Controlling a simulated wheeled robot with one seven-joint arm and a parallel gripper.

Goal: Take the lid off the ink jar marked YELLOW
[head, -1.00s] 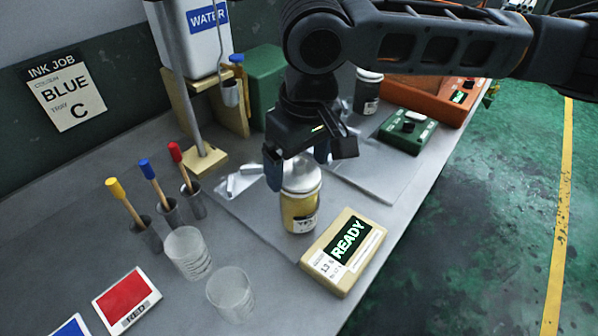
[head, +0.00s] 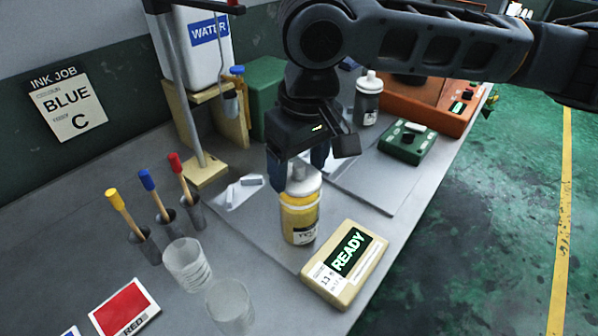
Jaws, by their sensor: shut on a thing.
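The yellow-banded ink jar (head: 299,217) stands upright on the bench in the middle of the head view. Its white label is too small to read fully. My gripper (head: 299,172) is directly above it, pointing down, with a blue finger on either side of the jar's pale top. It is shut on that pale lid (head: 301,183). The fingers and gripper body partly hide the lid. I cannot tell whether the lid is apart from the jar.
A box reading READY (head: 345,264) stands close right of the jar. Two clear cups (head: 187,264) and several colour-topped sticks in holders (head: 145,240) are to the left. Another jar (head: 367,102) and a green device (head: 407,142) stand behind. A water tank (head: 195,45) is at the back left.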

